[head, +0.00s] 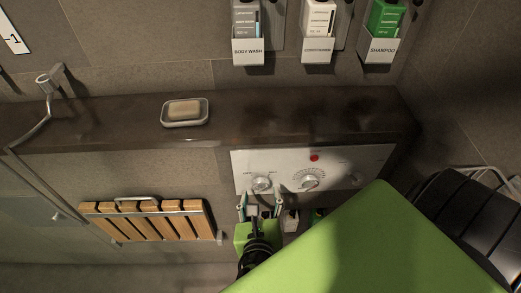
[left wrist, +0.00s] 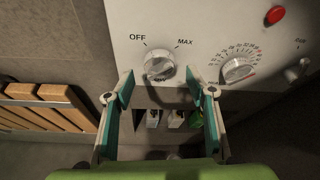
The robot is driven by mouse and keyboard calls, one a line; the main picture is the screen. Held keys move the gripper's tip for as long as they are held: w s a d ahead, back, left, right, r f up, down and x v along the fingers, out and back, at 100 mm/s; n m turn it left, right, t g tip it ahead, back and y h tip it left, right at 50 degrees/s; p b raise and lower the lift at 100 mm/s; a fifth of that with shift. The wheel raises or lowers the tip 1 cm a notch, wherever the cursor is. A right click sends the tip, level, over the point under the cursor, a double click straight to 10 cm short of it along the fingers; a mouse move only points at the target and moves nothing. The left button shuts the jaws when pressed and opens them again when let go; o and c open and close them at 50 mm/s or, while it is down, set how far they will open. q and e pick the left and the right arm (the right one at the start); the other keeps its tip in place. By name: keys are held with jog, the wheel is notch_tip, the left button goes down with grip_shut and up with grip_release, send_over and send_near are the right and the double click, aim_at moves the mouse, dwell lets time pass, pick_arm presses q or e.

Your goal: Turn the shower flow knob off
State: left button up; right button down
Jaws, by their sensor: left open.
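The shower flow knob (left wrist: 159,66) is a round silver dial on the white control panel (head: 320,158), between the printed labels OFF and MAX. I cannot tell clearly which label it points to. In the head view the knob (head: 262,183) is at the panel's lower left. My left gripper (head: 261,200) is open just in front of it and below. In the left wrist view its two teal fingers (left wrist: 160,83) stand either side of the knob's lower part, with a gap on each side. Nothing is held. My right gripper is out of view.
A second dial with a numbered scale (left wrist: 237,68) sits right of the knob, under a red button (left wrist: 275,15). A dark ledge with a soap dish (head: 185,121) runs above. A slatted wooden seat (head: 150,222) is at left. Labelled dispensers (head: 318,48) hang above.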

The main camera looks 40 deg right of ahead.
aim_at(261, 190)
pick_arm(q)
jog(key=shift+x, duration=1.7)
jog(key=c, duration=1.1)
